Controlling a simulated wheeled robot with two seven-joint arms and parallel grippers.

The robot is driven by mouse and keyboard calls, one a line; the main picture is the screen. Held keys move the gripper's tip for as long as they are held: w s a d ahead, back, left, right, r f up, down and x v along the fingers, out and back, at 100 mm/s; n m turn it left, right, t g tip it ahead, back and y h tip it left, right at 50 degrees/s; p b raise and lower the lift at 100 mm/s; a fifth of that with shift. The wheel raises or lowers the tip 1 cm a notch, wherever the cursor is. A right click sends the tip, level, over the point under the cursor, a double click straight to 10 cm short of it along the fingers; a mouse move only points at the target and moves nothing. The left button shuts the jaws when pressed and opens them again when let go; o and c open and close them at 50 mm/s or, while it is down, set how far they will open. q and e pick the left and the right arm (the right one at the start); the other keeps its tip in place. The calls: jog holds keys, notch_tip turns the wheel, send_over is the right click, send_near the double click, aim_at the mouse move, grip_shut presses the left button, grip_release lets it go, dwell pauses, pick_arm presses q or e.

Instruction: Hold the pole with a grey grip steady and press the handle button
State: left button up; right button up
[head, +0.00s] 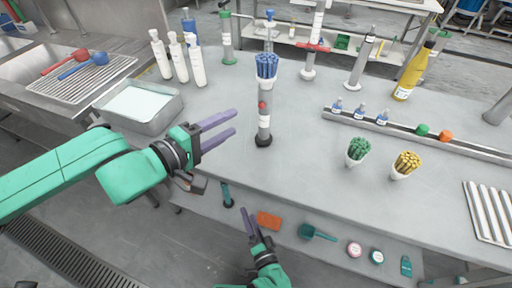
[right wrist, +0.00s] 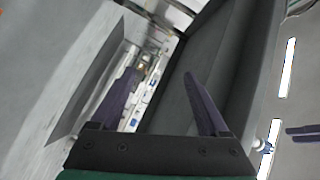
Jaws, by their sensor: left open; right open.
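A pole (head: 264,128) with a grey grip stands upright on the grey table on a dark round base. My right gripper (head: 247,209) is open and empty, low at the table's front edge, below the pole in the picture. Its open fingers (right wrist: 160,78) also show in the right wrist view, with nothing between them.
A metal tray (head: 160,119) and white bottles (head: 178,57) stand left of the pole. Cups of green sticks (head: 358,150) and yellow sticks (head: 406,164) stand to its right, before a rail (head: 470,147). A lower shelf holds an orange block (head: 268,220) and a green scoop (head: 316,233).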

aim_at(266, 111)
jog(key=s+a+r+m+t+h, duration=0.15)
jog(key=r+m+h, duration=0.35)
jog(key=r+m, duration=0.65)
jog(key=s+a+r+m+t+h, duration=0.1)
jog(key=a+r+m+t+h, duration=0.3)
jog(key=r+m, duration=0.7)
jog(key=w+d+r+m+g, duration=0.3)
jog(key=w+d+r+m, duration=0.35)
jog(key=w, duration=0.35)
jog(key=w+d, duration=0.1)
jog(key=w, duration=0.3)
jog(key=w+d, duration=0.1)
jog(key=w, duration=0.4)
jog(key=w+d, duration=0.1)
jog(key=w, duration=0.4)
jog(key=shift+f, duration=0.3)
jog(key=shift+s, duration=0.1)
jog(key=c, duration=1.2)
pick_arm(q)
grip_shut()
pick_arm(e)
grip_shut()
